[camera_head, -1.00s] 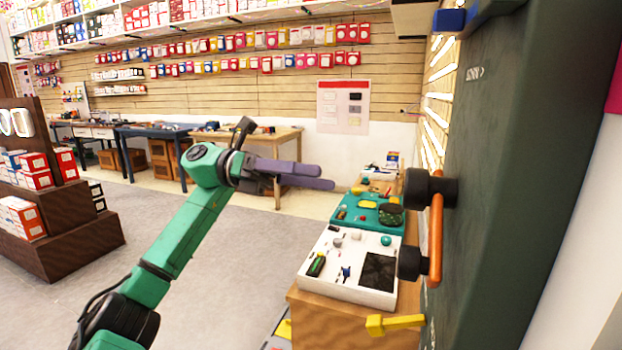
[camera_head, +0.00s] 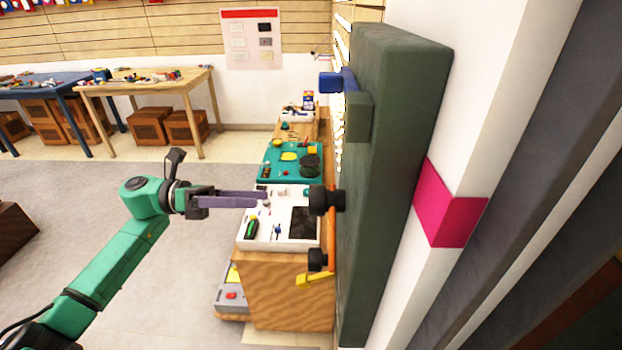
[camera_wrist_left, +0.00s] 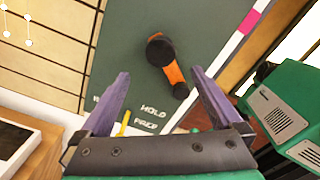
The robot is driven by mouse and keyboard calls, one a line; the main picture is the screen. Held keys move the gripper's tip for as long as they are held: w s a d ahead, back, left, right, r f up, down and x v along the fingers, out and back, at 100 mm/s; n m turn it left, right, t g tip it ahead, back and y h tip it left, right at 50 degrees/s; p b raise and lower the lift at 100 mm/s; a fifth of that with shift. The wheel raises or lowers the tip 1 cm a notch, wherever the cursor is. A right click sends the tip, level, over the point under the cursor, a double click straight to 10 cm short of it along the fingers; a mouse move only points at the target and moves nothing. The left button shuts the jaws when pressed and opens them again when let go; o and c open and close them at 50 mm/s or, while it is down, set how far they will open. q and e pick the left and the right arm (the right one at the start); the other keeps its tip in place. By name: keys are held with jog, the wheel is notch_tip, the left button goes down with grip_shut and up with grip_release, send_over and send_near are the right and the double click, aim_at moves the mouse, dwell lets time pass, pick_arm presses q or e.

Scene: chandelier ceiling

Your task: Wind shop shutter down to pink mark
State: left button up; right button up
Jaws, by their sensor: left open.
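A dark green panel (camera_head: 395,150) stands upright at right, edge-on to me. On its face is a crank with a black upper hub (camera_head: 327,199) and a black lower end (camera_head: 318,260). In the left wrist view its orange arm (camera_wrist_left: 173,73) slants down-right. A pink mark (camera_head: 450,205) is on the white post right of the panel; it also shows in the wrist view (camera_wrist_left: 249,20). My left gripper (camera_head: 262,197) is open and empty, left of the crank, apart from it, fingers toward the panel. I cannot make out the shutter itself. My right gripper is out of view.
A yellow lever (camera_head: 315,279) projects low on the panel, near the words HOLD and FREE in the wrist view. A blue piece (camera_head: 335,82) projects high on it. A wooden counter (camera_head: 290,290) with white and teal trays stands close by. Grey floor (camera_head: 180,270) is clear.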

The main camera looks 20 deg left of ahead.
aim_at(312, 200)
pick_arm(q)
jog(key=p+x, duration=0.2)
jog(key=x, duration=0.4)
jog(key=p+x, duration=0.3)
jog(key=x, duration=0.2)
jog(key=shift+w+d+r, duration=0.1)
jog(key=shift+d+r, duration=0.15)
jog(key=shift+d, duration=0.1)
jog(key=shift+w+d+f, duration=0.1)
jog(key=shift+d+f, duration=0.05)
jog(key=shift+d, duration=0.05)
grip_shut()
